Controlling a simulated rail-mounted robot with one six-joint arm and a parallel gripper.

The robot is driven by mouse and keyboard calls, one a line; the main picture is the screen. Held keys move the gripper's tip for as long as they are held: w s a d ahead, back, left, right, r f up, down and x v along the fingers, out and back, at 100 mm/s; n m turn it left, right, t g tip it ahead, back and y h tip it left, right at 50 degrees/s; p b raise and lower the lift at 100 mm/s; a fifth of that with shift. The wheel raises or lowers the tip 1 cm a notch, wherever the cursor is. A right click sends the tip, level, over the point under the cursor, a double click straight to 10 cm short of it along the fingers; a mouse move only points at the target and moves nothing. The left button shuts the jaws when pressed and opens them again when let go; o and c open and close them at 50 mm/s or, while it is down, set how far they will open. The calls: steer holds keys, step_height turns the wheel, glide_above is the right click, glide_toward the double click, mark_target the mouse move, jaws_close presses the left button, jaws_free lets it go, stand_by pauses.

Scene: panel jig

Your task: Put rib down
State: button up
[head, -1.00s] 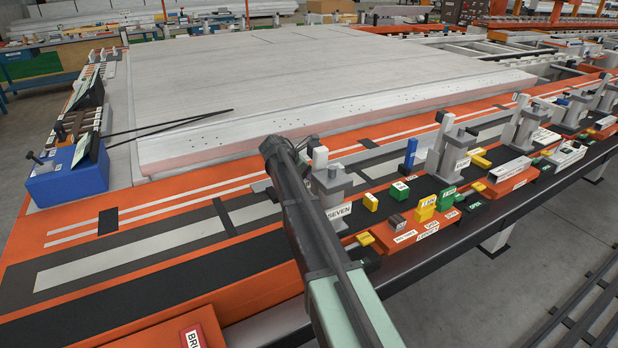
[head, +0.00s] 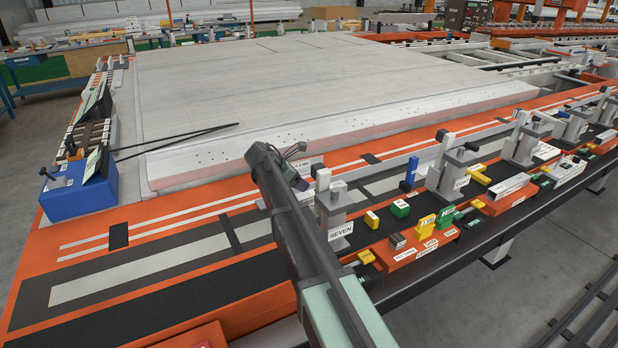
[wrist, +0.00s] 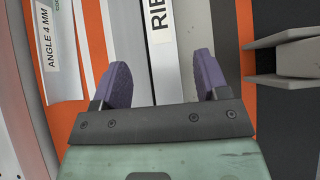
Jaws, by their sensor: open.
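My gripper (wrist: 162,82) is open, its two purple fingertips spread apart with nothing clamped between them. A light grey strip with a white label reading "RIB", cut off at the top, runs lengthwise below and between the fingers; I take it for the rib (wrist: 186,50). I cannot tell how far the fingertips are above it. In the head view my gripper (head: 299,180) is just left of the clamp post marked SEVEN, over the dark and orange jig edge. A long pale grey bar (head: 395,160) runs behind the posts there; I cannot tell whether it is the same piece.
The clamp post marked SEVEN (head: 334,205) stands close to my gripper's right. A grey bracket (wrist: 285,62) shows at the right in the wrist view. A large white panel (head: 310,90) lies behind. Several yellow and green blocks (head: 427,222) sit right of the post.

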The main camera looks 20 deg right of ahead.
steer(key=v, duration=0.1)
steer(key=p+v, duration=0.1)
steer(key=v, duration=0.2)
steer(key=shift+s+a+f, duration=0.1)
steer(key=shift+s, duration=0.25)
steer(key=s+a+m+y+p, duration=0.1)
steer(key=s+a+m+y, duration=0.2)
steer(key=s+m, duration=0.3)
steer(key=s+a+m+y+p, duration=0.2)
steer(key=s+a+m, duration=0.4)
steer(key=s, duration=1)
steer(key=s+a+m+y+p, duration=0.1)
steer(key=s+a+m+y, duration=0.3)
steer(key=s, duration=0.7)
steer(key=a+f+m, duration=0.1)
steer(key=m, duration=0.1)
steer(key=shift+s+a+m, duration=0.25)
steer(key=shift+s+m, duration=0.05)
steer(key=shift+m, duration=0.1)
steer(key=shift+c, duration=0.2)
